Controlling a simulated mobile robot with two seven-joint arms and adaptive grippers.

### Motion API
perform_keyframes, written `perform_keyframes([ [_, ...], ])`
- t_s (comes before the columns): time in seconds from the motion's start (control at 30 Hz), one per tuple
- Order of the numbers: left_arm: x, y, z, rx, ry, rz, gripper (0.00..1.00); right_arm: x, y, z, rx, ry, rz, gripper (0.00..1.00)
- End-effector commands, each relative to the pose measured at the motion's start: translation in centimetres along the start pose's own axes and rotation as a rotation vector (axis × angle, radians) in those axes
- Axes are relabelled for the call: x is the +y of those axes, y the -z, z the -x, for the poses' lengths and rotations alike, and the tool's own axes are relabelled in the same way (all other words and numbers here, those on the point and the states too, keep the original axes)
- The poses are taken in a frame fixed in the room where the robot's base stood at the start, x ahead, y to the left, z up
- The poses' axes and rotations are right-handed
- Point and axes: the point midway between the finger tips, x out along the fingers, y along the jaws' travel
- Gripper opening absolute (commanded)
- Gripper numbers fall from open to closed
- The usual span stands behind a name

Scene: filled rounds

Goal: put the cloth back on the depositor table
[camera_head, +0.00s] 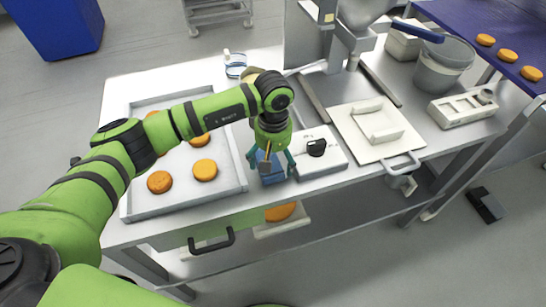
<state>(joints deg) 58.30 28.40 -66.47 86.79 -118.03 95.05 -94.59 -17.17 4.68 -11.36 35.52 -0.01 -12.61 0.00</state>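My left arm reaches in from the left over the steel table (262,67), and its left gripper (270,165) points down near the table's front edge. The cloth (272,177), a small blue folded piece, shows between the two teal fingers, one on each side of it. The palm hides its upper part. I cannot tell whether the fingers press on it, or whether it rests on the tabletop or hangs just above. It is between the white tray and the white control box (333,164) with a black knob. My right gripper is not in view.
The white tray (237,187) holds several orange rounds. A depositor machine (352,40), a pale board (350,130), a grey bucket (440,68) and a white bin (462,108) stand to the right. A blue-rimmed cup (236,68) stands behind my arm.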

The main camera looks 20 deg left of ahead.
Motion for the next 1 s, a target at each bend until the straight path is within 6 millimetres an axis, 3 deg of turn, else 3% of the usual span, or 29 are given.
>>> perform_keyframes([
  [0.47, 0.0, 0.1, 0.7, 0.002, -0.001, 0.0, 1.0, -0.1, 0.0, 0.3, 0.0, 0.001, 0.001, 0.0],
  [1.0, 0.0, 0.1, 10.9, 0.002, -0.001, 0.001, 1.0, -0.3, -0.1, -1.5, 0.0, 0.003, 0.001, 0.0],
])
